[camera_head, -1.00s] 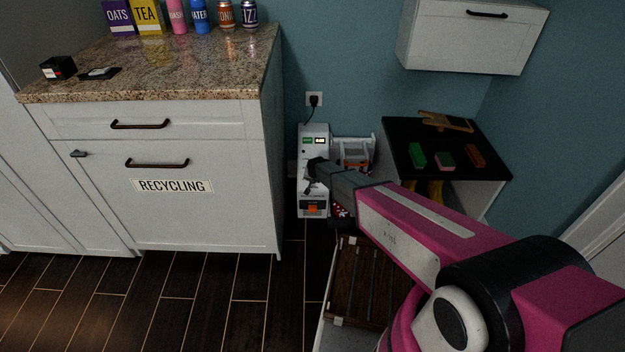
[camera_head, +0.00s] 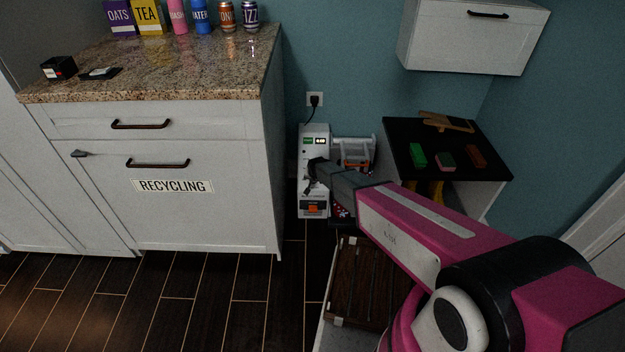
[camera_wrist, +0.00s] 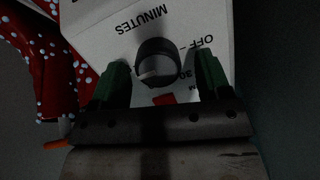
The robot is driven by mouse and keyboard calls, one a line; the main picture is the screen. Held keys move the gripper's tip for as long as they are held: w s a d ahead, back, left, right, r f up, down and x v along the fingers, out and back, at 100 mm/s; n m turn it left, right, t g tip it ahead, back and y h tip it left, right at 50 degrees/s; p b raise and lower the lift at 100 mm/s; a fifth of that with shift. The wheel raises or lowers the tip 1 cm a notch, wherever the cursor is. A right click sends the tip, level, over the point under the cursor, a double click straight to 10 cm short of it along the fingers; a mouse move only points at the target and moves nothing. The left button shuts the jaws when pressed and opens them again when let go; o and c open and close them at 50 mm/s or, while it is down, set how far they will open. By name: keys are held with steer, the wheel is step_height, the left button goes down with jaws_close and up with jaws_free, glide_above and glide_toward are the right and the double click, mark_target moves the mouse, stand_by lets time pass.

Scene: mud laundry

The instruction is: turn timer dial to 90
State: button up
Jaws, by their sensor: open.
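The timer dial (camera_wrist: 157,62) is a dark round knob with a pale face on a white panel (camera_wrist: 110,32). A red mark shows just below the dial there. In the head view the white machine (camera_head: 314,206) stands against the wall, and my gripper (camera_head: 309,177) is in front of it, hiding the dial.
A red cloth with white dots (camera_wrist: 35,60) lies beside the panel. A recycling cabinet (camera_head: 220,222) stands left of the machine. A black-topped table (camera_head: 400,140) with coloured blocks is on the right. A wooden slatted item (camera_head: 358,285) lies below my arm.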

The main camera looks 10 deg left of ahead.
steer(key=v, duration=1)
steer(key=shift+r, duration=0.35)
steer(key=shift+s, duration=0.15)
steer(key=s+d+r+g+h, duration=0.1)
steer(key=s+d+r, duration=0.15)
steer(key=d, duration=0.45)
steer(key=s+d+r, duration=0.1)
steer(key=d+r, duration=0.3)
steer(key=d, duration=0.4)
steer(key=s+d+r+g+h, duration=0.1)
steer(key=s+d+r, duration=0.15)
steer(key=d, duration=0.45)
steer(key=s+d+r+g, duration=0.1)
steer(key=s+d+r, duration=0.4)
steer(key=d, duration=0.5)
steer(key=s+d+r+g, duration=0.2)
steer(key=s+d+r, duration=0.3)
steer(key=s+d, duration=0.4)
steer(key=shift+s+d+r+m, duration=0.25)
steer(key=shift+s+d+m, duration=0.05)
steer(key=shift+d, duration=0.55)
steer(key=shift+a+r, duration=0.15)
steer(key=shift+a, duration=0.4)
